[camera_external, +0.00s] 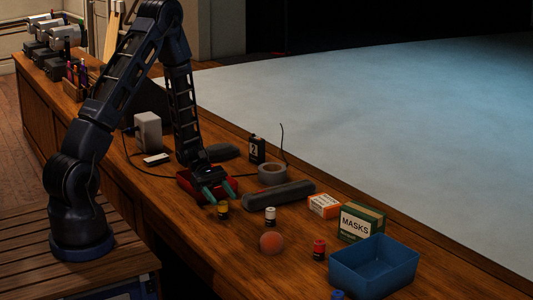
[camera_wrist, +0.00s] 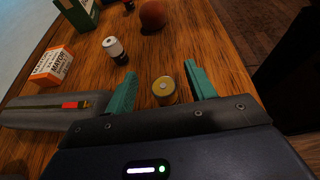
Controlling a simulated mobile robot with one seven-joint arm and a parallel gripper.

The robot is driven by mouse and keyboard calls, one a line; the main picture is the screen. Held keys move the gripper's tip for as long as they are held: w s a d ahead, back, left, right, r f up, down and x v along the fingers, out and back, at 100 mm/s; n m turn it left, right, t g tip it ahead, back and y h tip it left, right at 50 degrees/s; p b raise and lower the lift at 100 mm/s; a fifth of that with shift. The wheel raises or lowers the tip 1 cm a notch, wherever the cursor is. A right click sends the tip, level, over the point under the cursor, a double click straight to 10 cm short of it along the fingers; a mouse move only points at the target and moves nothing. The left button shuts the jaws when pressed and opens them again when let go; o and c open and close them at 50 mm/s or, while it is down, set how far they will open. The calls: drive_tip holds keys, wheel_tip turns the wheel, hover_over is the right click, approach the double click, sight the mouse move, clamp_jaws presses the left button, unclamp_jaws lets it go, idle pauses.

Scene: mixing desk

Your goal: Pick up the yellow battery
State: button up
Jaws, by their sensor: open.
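The yellow battery (camera_external: 222,210) stands upright on the wooden desk. In the wrist view its yellow top (camera_wrist: 164,87) with a pale centre lies between the two green fingers of my gripper (camera_wrist: 160,85), with some space on either side. In the external view my gripper (camera_external: 219,193) points down at the desk, its fingertips close to the battery. The fingers are open and hold nothing. The battery's lower body is dark in the external view.
A white-topped battery (camera_external: 270,215), an orange ball (camera_external: 271,243) and a red battery (camera_external: 319,249) stand nearby. A grey case (camera_external: 280,195), tape roll (camera_external: 272,172), boxes (camera_external: 360,221) and a blue bin (camera_external: 374,264) are to the right.

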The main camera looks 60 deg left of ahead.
sight(226, 212)
drive_tip(key=shift+f, duration=1)
wheel_tip(226, 212, down, 2)
drive_tip(key=shift+f, duration=0.1)
drive_tip(key=shift+x, duration=1.45)
drive_tip(key=c, duration=1.1)
drive_tip(key=shift+c, duration=0.2)
